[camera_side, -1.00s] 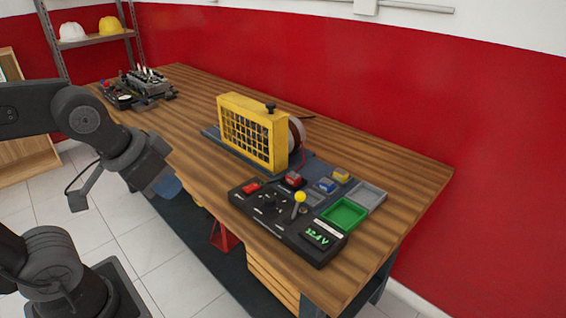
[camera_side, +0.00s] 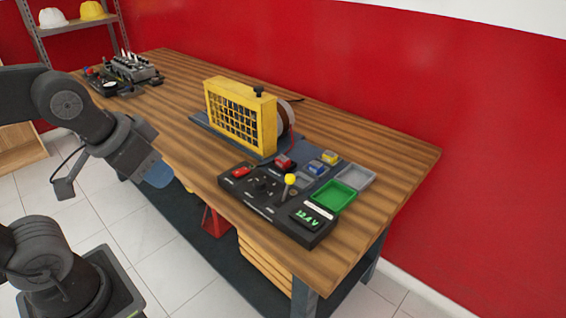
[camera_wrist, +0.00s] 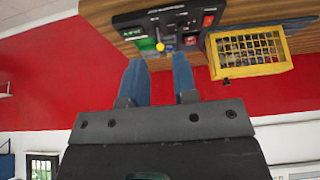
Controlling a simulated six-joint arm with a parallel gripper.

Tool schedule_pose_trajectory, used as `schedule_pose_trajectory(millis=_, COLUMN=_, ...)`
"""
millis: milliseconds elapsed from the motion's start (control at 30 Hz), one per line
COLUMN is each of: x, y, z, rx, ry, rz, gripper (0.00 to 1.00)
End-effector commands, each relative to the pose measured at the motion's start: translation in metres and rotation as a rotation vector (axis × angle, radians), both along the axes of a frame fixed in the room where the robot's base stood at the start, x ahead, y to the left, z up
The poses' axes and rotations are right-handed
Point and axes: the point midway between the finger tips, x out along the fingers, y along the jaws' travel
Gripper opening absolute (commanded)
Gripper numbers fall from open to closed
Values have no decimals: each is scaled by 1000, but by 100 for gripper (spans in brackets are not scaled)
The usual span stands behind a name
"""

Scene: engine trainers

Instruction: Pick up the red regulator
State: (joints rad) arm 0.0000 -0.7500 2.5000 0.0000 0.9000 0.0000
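The red regulator (camera_side: 284,160) is a small red block in the side view. It sits in a row with a blue block (camera_side: 316,168) and a yellow block (camera_side: 330,157), behind the black control panel (camera_side: 275,205). My gripper (camera_side: 158,174) hangs off the table's front edge, to the left of the panel and well apart from the regulator. In the wrist view its two blue fingers (camera_wrist: 159,62) stand apart with nothing between them.
The yellow caged machine (camera_side: 240,118) stands left of the regulator. The panel carries a yellow-knobbed lever (camera_side: 290,181) and a red switch (camera_side: 242,172). A green tray (camera_side: 333,195) and a grey tray (camera_side: 356,177) lie to the right. An engine model (camera_side: 130,68) stands at the far left.

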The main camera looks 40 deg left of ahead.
Motion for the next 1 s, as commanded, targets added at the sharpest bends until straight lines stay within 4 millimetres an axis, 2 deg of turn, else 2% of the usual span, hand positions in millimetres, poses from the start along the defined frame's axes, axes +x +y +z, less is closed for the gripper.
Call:
schedule_pose_trajectory(millis=67, x=0, y=0, z=0, rx=0, ry=0, rz=0, gripper=34)
schedule_pose_trajectory(millis=333, x=0, y=0, z=0, rx=0, ry=0, rz=0, gripper=60)
schedule_pose_trajectory(millis=567, x=0, y=0, z=0, rx=-1, ry=0, rz=2, gripper=62)
schedule_pose_trajectory(millis=667, x=8, y=1, z=6, rx=-12, ry=9, rz=25, gripper=62)
schedule_pose_trajectory(millis=767, x=28, y=2, z=20, rx=-43, ry=35, rz=93, gripper=62)
schedule_pose_trajectory(millis=867, x=60, y=5, z=38, rx=-89, ry=73, rz=201, gripper=62)
schedule_pose_trajectory(millis=1000, x=114, y=11, z=57, rx=-158, ry=131, rz=377, gripper=62)
